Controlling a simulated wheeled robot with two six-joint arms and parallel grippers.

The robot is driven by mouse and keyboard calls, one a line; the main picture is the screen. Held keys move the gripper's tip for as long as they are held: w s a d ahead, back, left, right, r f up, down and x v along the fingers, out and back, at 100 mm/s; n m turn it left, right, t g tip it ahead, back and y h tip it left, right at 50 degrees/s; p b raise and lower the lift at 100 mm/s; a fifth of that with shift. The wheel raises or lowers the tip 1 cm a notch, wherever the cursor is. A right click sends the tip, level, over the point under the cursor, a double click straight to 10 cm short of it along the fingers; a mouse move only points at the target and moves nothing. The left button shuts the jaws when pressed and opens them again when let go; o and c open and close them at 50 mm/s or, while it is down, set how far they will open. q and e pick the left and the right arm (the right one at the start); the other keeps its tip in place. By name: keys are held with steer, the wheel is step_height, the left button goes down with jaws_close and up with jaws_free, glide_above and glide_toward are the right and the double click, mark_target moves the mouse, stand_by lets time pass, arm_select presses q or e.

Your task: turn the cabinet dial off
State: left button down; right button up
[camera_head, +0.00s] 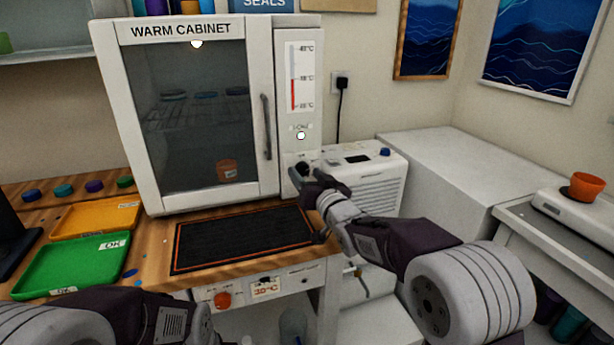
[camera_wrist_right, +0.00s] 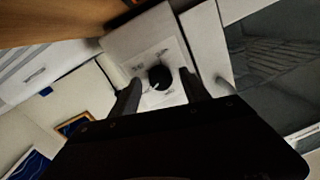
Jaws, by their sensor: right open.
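The white warm cabinet (camera_head: 259,60) stands on the wooden bench with its glass door shut. Its black dial (camera_head: 303,168) sits low on the right-hand panel. In the right wrist view the dial (camera_wrist_right: 160,77) lies on a pale label plate, with a light mark at its lower left edge; the label words are too small to read. My right gripper (camera_head: 316,183) is open in front of the dial. In the wrist view its fingers (camera_wrist_right: 160,84) appear on either side of the dial, with gaps; I cannot tell the depth. My left arm shows at the bottom left; its gripper is out of frame.
A small lamp (camera_head: 300,135) glows above the dial, below a thermometer strip (camera_head: 292,75). The door handle (camera_head: 266,127) is left of the dial. A white appliance (camera_head: 378,185) stands close on the right. A black mat (camera_head: 240,241) lies in front; green (camera_head: 80,264) and orange trays (camera_head: 95,217) are left.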

jaws_close()
steer(key=shift+n, duration=0.3)
steer(key=n+b, duration=0.2)
steer(key=n, duration=0.1)
steer(key=shift+n, duration=0.3)
steer(key=n+b, duration=0.1)
steer(key=n, duration=0.1)
steer(key=shift+n, duration=0.3)
steer(key=n+b, duration=0.4)
steer(key=shift+n+h, duration=0.3)
steer(key=shift+h, duration=0.1)
steer(key=shift+r+n+b, duration=0.1)
steer(key=shift+n+b, duration=0.85)
steer(key=shift+n, duration=0.15)
